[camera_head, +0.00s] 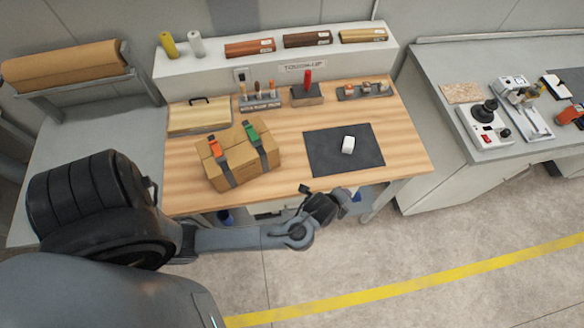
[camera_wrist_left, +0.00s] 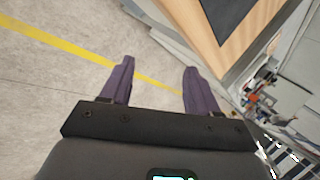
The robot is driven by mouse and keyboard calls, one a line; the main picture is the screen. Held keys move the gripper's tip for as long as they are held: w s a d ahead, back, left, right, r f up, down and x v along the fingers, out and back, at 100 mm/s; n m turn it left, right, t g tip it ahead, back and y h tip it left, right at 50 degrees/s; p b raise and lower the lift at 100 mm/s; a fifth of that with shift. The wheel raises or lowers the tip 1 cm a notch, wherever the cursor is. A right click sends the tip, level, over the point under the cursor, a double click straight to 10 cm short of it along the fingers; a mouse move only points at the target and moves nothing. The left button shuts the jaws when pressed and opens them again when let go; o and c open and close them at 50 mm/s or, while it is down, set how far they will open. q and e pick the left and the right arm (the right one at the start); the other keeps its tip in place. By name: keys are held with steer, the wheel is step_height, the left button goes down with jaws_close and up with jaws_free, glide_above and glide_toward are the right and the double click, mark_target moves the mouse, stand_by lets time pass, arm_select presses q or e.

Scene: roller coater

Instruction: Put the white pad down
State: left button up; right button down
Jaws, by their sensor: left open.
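The white pad (camera_head: 348,145) lies on the dark mat (camera_head: 325,160) on the right part of the wooden bench. In the head view my left gripper (camera_head: 318,198) is in front of the bench's front edge, apart from the pad. In the left wrist view my left gripper (camera_wrist_left: 158,80) has its two fingers spread with nothing between them. Below them is the floor, and a corner of the dark mat (camera_wrist_left: 228,15) shows at the top. The pad does not show in that view. My right gripper is in neither view.
A cardboard box (camera_head: 238,160) with orange and green clamps stands left of the mat on the bench (camera_head: 290,180). Tool holders (camera_head: 262,100) line the back, below a white shelf (camera_head: 220,65). A grey side table (camera_head: 440,90) with equipment is at the right. The mat around the pad is clear.

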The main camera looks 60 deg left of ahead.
arm_select(q)
steer(key=s+a+r+n+g+h, duration=0.1)
steer(key=s+r+n, duration=0.3)
steer(key=s+n, duration=0.2)
steer(key=s+r+n+g, duration=0.2)
steer(key=s+r+n, duration=0.3)
steer(key=s, duration=0.5)
steer(key=shift+s+a+n+h, duration=0.15)
steer(key=shift+a+n+h, duration=0.25)
steer(key=shift+n, duration=0.8)
steer(key=shift+d+r, duration=0.1)
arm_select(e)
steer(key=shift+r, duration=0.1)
arm_select(q)
step_height(320, 180, up, 12)
steer(key=p, duration=1.1)
steer(key=shift+f+p, duration=0.2)
steer(key=shift+p, duration=0.2)
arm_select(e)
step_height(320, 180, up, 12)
arm_select(q)
steer(key=shift+f, duration=0.1)
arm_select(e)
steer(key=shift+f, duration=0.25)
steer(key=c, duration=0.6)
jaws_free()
